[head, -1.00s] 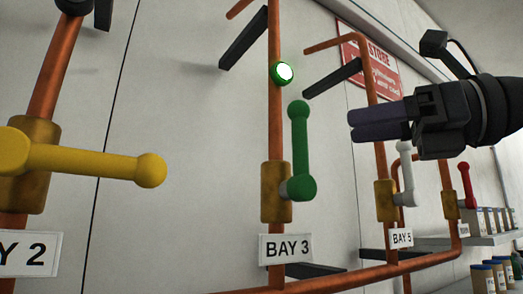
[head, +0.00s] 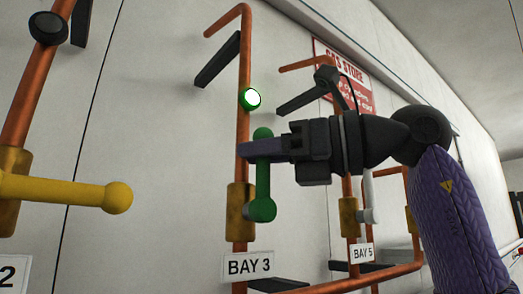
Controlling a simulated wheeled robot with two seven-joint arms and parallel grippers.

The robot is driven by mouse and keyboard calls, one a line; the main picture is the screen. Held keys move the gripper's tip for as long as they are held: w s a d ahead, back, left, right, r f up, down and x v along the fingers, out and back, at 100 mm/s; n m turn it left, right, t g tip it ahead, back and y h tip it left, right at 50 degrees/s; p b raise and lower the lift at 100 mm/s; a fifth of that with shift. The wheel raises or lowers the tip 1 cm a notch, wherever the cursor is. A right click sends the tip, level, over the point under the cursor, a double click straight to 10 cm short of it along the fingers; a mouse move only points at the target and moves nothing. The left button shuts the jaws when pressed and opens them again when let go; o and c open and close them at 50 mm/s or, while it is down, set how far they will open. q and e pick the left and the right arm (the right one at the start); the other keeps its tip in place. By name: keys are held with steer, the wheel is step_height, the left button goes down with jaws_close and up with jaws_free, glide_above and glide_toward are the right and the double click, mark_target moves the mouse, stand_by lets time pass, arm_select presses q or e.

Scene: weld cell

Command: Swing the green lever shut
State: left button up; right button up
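The green lever (head: 263,190) stands upright at the BAY 3 valve, alongside the copper pipe, with a ball at its top and its hub at the bottom. My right gripper (head: 262,149) reaches in from the right at the upper part of the lever, just below the top ball. Its dark fingers cross the lever and hide a short stretch of it. I cannot tell whether they are closed on it or only around it. The brass valve body (head: 241,210) is left of the hub. My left gripper is not in view.
A yellow lever (head: 70,190) lies crosswise at the left. A lit green lamp (head: 251,98) sits on the pipe above the green lever. A white lever (head: 369,195) at BAY 5 is partly behind my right arm. Dark brackets (head: 218,62) stick out from the wall.

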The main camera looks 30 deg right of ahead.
jaws_close()
stand_by(0.8)
steer(key=shift+d, duration=0.15)
stand_by(0.3)
steer(key=d+f+m+t+h+b, duration=0.3)
steer(key=m+b, duration=0.6)
steer(key=m, duration=0.3)
steer(key=d+f+m+t+h+b, duration=0.3)
steer(key=m+t+h+b, duration=0.3)
steer(key=m+b, duration=0.4)
steer(key=m+t, duration=0.1)
steer(key=m, duration=0.1)
steer(key=shift+w+d+f+m+t, duration=0.2)
steer(key=shift+w+f+m+t, duration=0.1)
steer(key=shift+f+m, duration=0.1)
